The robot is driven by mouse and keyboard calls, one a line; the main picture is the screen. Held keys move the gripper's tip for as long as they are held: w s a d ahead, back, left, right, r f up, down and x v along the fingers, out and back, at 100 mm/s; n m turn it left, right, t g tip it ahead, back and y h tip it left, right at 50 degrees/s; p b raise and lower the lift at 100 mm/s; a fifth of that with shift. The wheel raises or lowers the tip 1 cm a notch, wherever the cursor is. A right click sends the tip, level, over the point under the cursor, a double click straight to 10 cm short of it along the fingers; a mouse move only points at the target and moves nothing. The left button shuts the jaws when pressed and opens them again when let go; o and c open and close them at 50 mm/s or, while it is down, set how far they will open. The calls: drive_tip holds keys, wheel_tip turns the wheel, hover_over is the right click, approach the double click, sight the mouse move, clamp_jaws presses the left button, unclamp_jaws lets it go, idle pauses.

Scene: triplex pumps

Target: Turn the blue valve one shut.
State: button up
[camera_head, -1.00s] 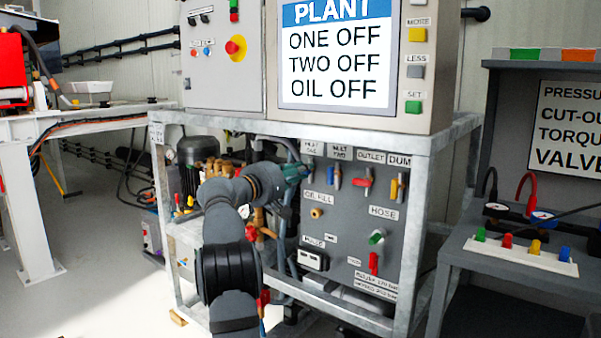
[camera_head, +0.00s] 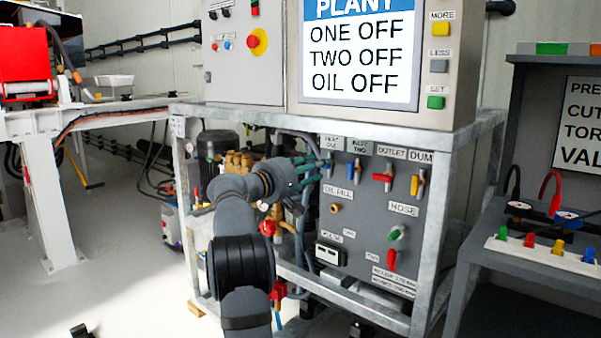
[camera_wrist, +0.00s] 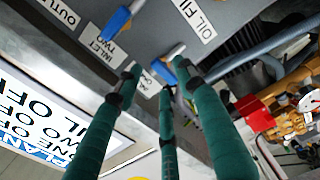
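Blue valve one (camera_wrist: 182,69) is a small blue handle with a pale metal stub, on the grey panel near the OIL FILL label in the wrist view. Its inlet label is partly hidden behind a finger. My gripper (camera_wrist: 160,76) has green fingers spread apart, their tips around the blue handle. I cannot tell whether they touch it. In the head view my gripper (camera_head: 312,166) reaches the panel's upper left and mostly hides valve one (camera_head: 330,168). The blue handle of inlet two (camera_head: 354,170) stands just right of it, also visible in the wrist view (camera_wrist: 118,22).
The red outlet handle (camera_head: 383,178) and yellow dump handle (camera_head: 415,185) sit further right on the panel. A galvanised frame (camera_head: 330,127) surrounds it. The display (camera_head: 360,60) above reads ONE OFF, TWO OFF, OIL OFF. Hoses and brass fittings (camera_wrist: 290,105) lie beside the panel.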

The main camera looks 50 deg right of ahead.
drive_tip(key=a, duration=0.9)
drive_tip(key=shift+a, duration=0.3)
drive_tip(key=d, duration=1.2)
drive_tip(key=a, duration=1.2)
drive_tip(key=d+n+p, duration=1)
drive_tip(key=d+p, duration=0.2)
drive_tip(key=p, duration=0.1)
drive_tip(key=shift+w+r+n, duration=0.15)
drive_tip(key=shift+w+n, duration=0.15)
